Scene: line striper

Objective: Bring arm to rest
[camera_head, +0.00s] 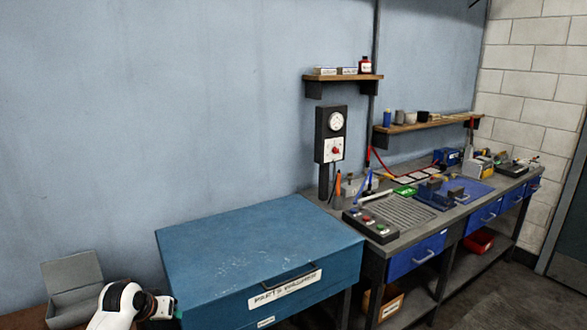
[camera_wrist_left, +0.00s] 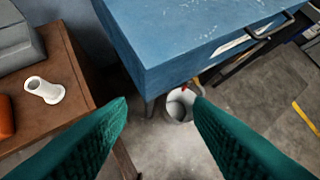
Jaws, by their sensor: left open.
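My left arm comes in at the lower left of the head view, white with a dark wrist. My left gripper (camera_head: 168,308) is at the front left corner of the blue chest. In the left wrist view its two green fingers (camera_wrist_left: 160,104) are spread wide with nothing between them. Beyond the fingertips are the chest's corner (camera_wrist_left: 150,60) and the floor. My right gripper is in neither view.
The closed blue chest (camera_head: 260,245) stands beside the workbench (camera_head: 400,240) with its control boxes and drawers. A brown side table (camera_wrist_left: 70,60) at left holds a white hollow piece (camera_wrist_left: 44,90) and a grey box (camera_head: 72,280). A pale bin (camera_wrist_left: 180,103) stands on the floor.

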